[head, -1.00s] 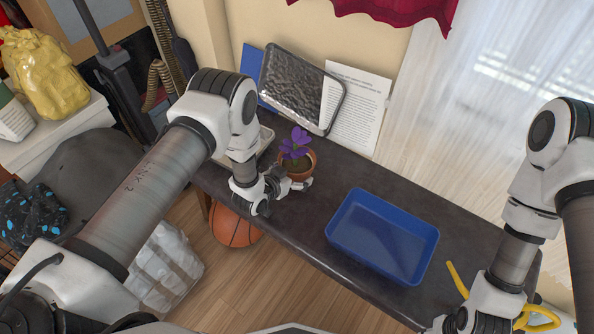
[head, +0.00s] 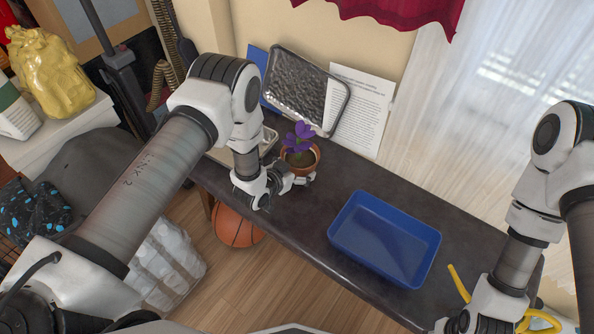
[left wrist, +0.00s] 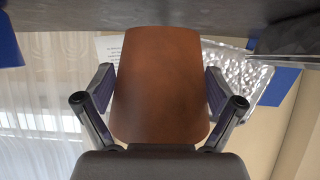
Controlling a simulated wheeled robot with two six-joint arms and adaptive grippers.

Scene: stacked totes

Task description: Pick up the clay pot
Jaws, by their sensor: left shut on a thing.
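The clay pot (head: 311,165) is terracotta-coloured and holds soil and a purple-flowered plant (head: 299,138). It is upright near the back left of the dark table. My left gripper (head: 292,181) is shut on the pot's side from the front left. In the left wrist view, which is upside down, the pot (left wrist: 160,75) fills the space between both fingers. The pot appears slightly above the table; the gap under it is hard to see. My right gripper (head: 462,323) is at the bottom right, partly cut off, away from the pot; its fingers are unclear.
A blue tote (head: 350,255) stands on the table (head: 325,205) right of the pot. A dark metallic tray (head: 300,92) and a printed sheet (head: 362,112) lean on the wall behind it. A basketball (head: 237,226) lies below the table's front edge. A yellow object (head: 458,283) is near my right arm.

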